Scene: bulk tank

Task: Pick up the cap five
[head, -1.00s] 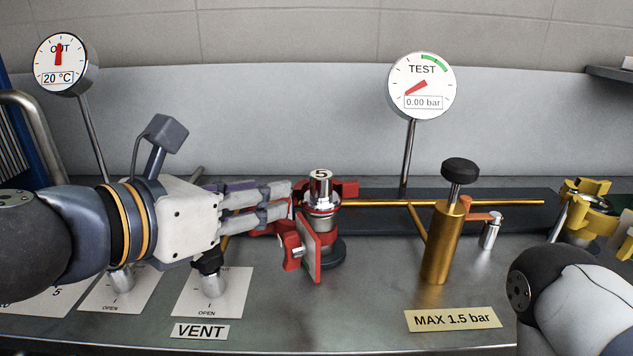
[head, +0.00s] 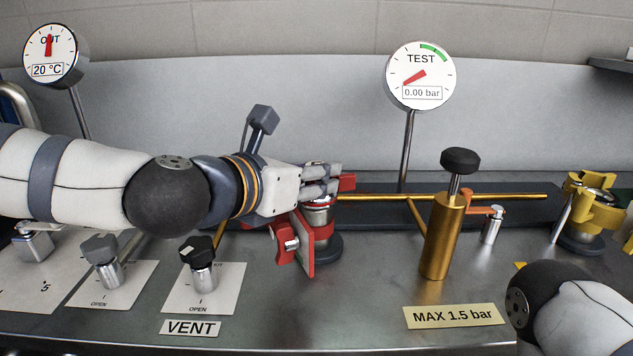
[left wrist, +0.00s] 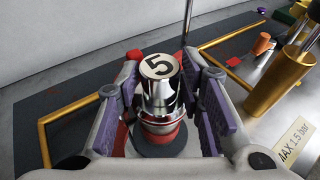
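The cap five (left wrist: 160,82) is a shiny metal cylinder with a white top marked "5". It stands upright in the left wrist view, above a red-clamped fitting. My left gripper (left wrist: 166,98) is open, with one purple-padded finger on each side of the cap. A narrow gap seems to show beside the cap, so the fingers look apart from it. In the head view my left gripper (head: 322,182) hides the cap, and only the fitting (head: 320,216) below shows. My right gripper is out of view.
A red clamp (head: 292,245) with a plate sits at the fitting's front left. A brass cylinder with a black knob (head: 441,237) stands to the right. A yellow clamp (head: 592,205) is farther right. Valve handles (head: 198,252) stand at the left.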

